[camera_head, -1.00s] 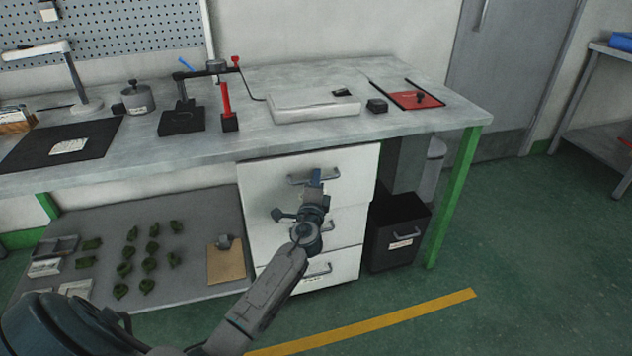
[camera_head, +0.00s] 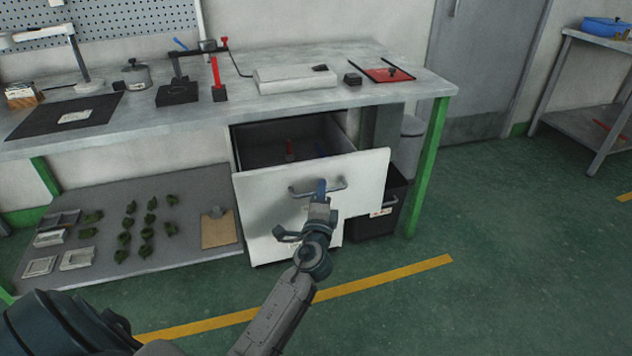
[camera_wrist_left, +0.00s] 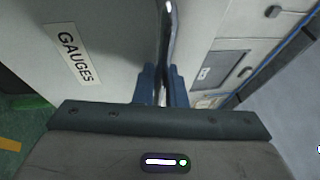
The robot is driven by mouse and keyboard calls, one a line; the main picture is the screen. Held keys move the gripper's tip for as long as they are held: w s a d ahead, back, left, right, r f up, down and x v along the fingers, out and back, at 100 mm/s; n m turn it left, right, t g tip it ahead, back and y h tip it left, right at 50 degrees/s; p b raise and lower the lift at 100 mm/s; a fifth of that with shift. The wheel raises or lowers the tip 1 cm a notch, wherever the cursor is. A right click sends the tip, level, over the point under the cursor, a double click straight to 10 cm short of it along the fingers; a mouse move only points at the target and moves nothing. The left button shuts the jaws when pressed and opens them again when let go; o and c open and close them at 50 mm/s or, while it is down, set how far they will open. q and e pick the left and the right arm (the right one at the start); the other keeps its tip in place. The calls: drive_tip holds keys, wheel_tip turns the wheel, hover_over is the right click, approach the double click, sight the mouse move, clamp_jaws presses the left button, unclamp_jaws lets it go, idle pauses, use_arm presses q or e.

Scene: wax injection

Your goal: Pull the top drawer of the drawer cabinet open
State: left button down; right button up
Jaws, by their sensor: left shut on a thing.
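The top drawer (camera_head: 365,172) of the white drawer cabinet (camera_head: 267,245) stands well out under the bench, and its dark inside shows with a red item and a blue item in it. My left gripper (camera_head: 320,188) is shut on the drawer handle (camera_head: 338,185), a grey bar on the drawer front. In the left wrist view the two blue fingers (camera_wrist_left: 162,80) close around the handle bar (camera_wrist_left: 168,35). A label reading GAUGES (camera_wrist_left: 68,53) is on the drawer front there. The lower drawers are partly hidden by the top drawer and my arm. My right gripper does not show.
The workbench (camera_head: 190,125) above holds a lamp, a pot (camera_head: 132,75), a red clamp and a red mat. A dark bin (camera_head: 378,215) stands right of the cabinet, beside a green leg (camera_head: 429,165). The floor in front is clear.

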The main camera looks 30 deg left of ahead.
use_arm(q)
drive_tip(key=shift+s+d, duration=1)
drive_tip(key=shift+d, duration=0.1)
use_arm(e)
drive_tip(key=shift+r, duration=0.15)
use_arm(q)
drive_tip(key=c, duration=1.8)
unclamp_jaws()
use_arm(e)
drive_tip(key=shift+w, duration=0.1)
use_arm(q)
drive_tip(key=shift+s, duration=0.1)
